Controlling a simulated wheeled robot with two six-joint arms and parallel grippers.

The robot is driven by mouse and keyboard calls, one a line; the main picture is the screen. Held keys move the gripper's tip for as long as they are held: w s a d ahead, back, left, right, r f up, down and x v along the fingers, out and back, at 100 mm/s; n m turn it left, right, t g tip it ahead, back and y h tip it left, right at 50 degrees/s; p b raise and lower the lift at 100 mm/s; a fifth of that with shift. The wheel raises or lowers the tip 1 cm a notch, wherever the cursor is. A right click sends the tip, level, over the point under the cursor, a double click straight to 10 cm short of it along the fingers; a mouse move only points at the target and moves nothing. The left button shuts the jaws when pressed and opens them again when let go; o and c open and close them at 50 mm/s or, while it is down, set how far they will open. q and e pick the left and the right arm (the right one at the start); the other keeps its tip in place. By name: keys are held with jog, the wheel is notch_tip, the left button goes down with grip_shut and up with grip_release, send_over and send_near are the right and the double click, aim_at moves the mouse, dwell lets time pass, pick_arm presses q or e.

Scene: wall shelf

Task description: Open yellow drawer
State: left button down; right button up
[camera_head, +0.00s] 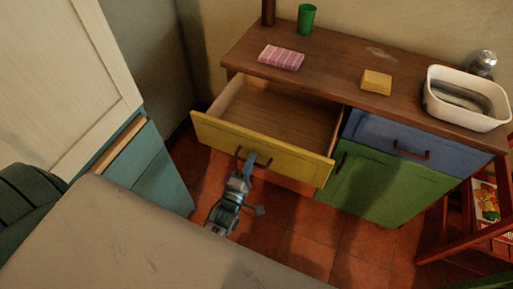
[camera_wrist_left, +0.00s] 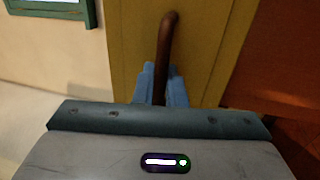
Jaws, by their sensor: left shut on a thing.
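The yellow drawer (camera_head: 277,155) is pulled well out of the wooden cabinet, and its inside looks empty. Its dark curved handle (camera_head: 241,157) is on the middle of its front. My left gripper (camera_head: 249,161) is at the handle, shut on it. In the left wrist view the blue fingers of my left gripper (camera_wrist_left: 160,84) close around the brown handle (camera_wrist_left: 166,40), with the yellow drawer front (camera_wrist_left: 215,50) behind. My right gripper is not in view.
A blue drawer (camera_head: 385,135) and a green door (camera_head: 375,185) are shut, right of the yellow drawer. The wooden top (camera_head: 335,65) bears a pink cloth-like item (camera_head: 281,57), a yellow block (camera_head: 376,81), a green cup (camera_head: 306,19) and a white basin (camera_head: 465,118). Tiled floor (camera_head: 300,225) lies below.

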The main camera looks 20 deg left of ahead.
pick_arm(q)
jog(key=shift+s+f, duration=0.1)
jog(key=shift+s, duration=1.1)
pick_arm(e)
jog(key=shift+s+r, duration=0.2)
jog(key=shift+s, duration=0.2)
pick_arm(q)
jog(key=c, duration=1.7)
grip_release()
